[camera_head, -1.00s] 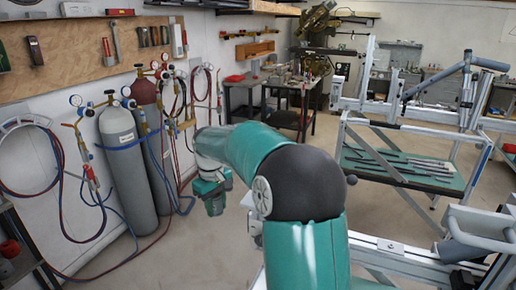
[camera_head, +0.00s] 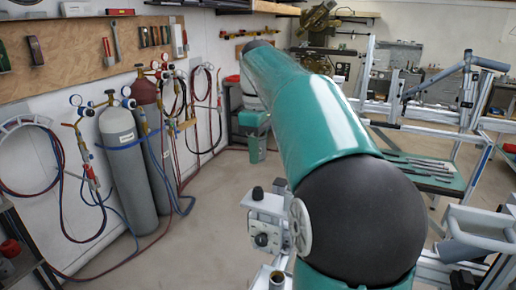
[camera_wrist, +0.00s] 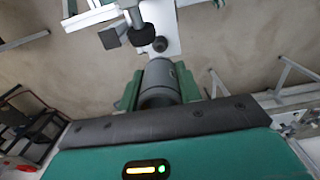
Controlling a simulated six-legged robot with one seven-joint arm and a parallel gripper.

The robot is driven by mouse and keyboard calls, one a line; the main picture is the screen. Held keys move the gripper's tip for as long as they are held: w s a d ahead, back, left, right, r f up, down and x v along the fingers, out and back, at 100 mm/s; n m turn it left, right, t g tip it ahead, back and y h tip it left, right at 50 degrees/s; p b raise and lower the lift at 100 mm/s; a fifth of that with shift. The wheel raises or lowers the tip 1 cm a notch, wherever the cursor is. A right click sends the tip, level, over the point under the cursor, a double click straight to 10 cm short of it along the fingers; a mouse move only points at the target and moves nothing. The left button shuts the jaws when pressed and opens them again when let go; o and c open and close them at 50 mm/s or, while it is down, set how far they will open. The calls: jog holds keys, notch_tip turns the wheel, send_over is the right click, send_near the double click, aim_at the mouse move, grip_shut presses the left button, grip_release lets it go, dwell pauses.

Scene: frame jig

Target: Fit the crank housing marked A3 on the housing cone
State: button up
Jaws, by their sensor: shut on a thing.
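My gripper (camera_wrist: 160,92) shows in the wrist view with its green fingers on either side of a dark grey cylinder. The cylinder, the crank housing (camera_wrist: 159,80), is held between them; no A3 mark can be read. Beyond it in the wrist view is a pale metal plate with dark round knobs (camera_wrist: 115,36). I cannot make out the housing cone for certain. In the head view my arm stretches away over the floor, and the fingers and housing cannot be made out.
In the head view a pale metal fixture (camera_head: 268,218) stands beside my arm. Frame rails and a green shelf with rods (camera_head: 440,182) are at the right. Gas cylinders (camera_head: 122,165) and hoses line the left wall. The floor between (camera_head: 205,215) is clear.

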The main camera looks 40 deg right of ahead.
send_over(258, 188)
jog(key=shift+f, duration=2.7)
jog(key=shift+f, duration=1.15)
jog(key=shift+r, duration=0.75)
jog(key=shift+r, duration=0.3)
jog(key=shift+f, duration=1)
dwell(0.4)
jog(key=o, duration=1.1)
jog(key=shift+r, duration=0.1)
